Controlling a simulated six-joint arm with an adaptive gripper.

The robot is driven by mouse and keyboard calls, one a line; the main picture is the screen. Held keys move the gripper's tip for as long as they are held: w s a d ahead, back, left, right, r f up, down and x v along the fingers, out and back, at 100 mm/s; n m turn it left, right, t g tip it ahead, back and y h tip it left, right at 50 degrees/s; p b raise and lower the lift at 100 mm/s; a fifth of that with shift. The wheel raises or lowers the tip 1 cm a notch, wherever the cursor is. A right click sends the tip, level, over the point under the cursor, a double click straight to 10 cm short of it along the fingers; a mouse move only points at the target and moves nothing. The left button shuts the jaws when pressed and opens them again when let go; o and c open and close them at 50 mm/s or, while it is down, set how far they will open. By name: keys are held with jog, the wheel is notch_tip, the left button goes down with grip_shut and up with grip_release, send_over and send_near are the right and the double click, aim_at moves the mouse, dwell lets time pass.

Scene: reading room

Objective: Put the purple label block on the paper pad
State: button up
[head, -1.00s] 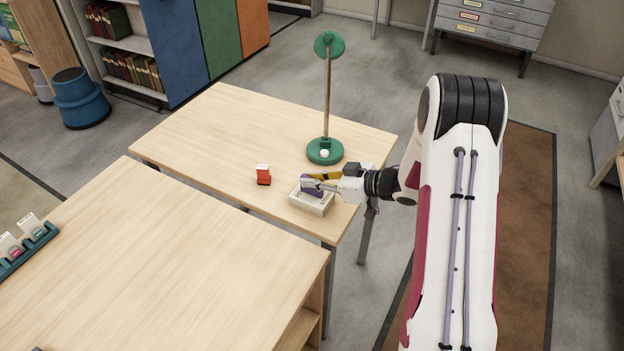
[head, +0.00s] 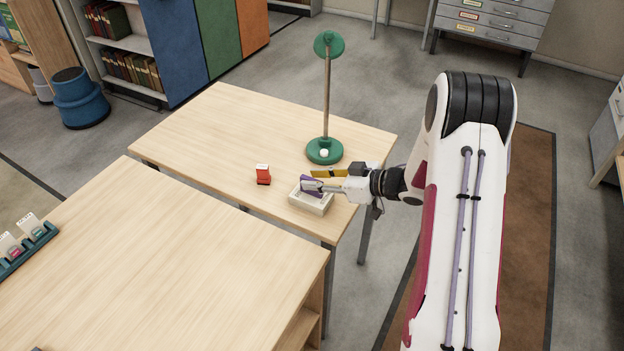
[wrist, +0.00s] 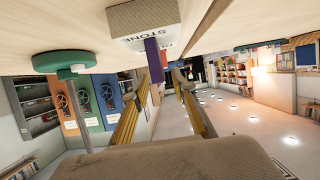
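The purple label block (head: 305,183) stands at a pale, boxy object (head: 308,204) on the far table. In the wrist view the purple block (wrist: 153,60) is at the fingertips, against the pale object (wrist: 143,18), whose side reads STONE. I cannot tell whether this pale object is the paper pad; no other pad is clear. My gripper (head: 315,178) reaches in from the right, its near finger covering part of the block. In the wrist view its fingers (wrist: 162,76) are spread, with the block nearer the left finger and a gap towards the right one.
A red object (head: 263,174) stands left of the pale object. A green lamp (head: 325,152) stands behind my gripper on the table (head: 215,130). The table's left half is clear. A nearer desk (head: 170,265) holds a green card rack (head: 30,250) at its left edge.

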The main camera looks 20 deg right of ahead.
jog(key=v, duration=1)
jog(key=shift+s, duration=0.2)
jog(key=shift+d+r, duration=0.1)
jog(key=shift+w, duration=0.1)
jog(key=w+d+r+t+h, duration=0.2)
jog(key=w+r+h, duration=0.2)
jog(key=r, duration=0.2)
jog(key=s+d+r+m+h, duration=0.1)
jog(key=s+r+m+h, duration=0.25)
jog(key=r, duration=0.35)
jog(key=s+d+r+m+h, duration=0.1)
jog(key=s+r+m+h, duration=0.15)
jog(key=r+h, duration=0.35)
jog(key=s+a+m+g+y, duration=0.1)
jog(key=s+a+g, duration=0.1)
jog(key=s+a, duration=0.3)
jog(key=s+a+m+g+y, duration=0.1)
jog(key=s+a, duration=0.4)
jog(key=s, duration=0.9)
jog(key=s+a+f+m+g+y, duration=0.1)
jog(key=s+a, duration=0.4)
jog(key=s, duration=0.5)
jog(key=shift+g+y, duration=0.45)
jog(key=shift+g, duration=0.55)
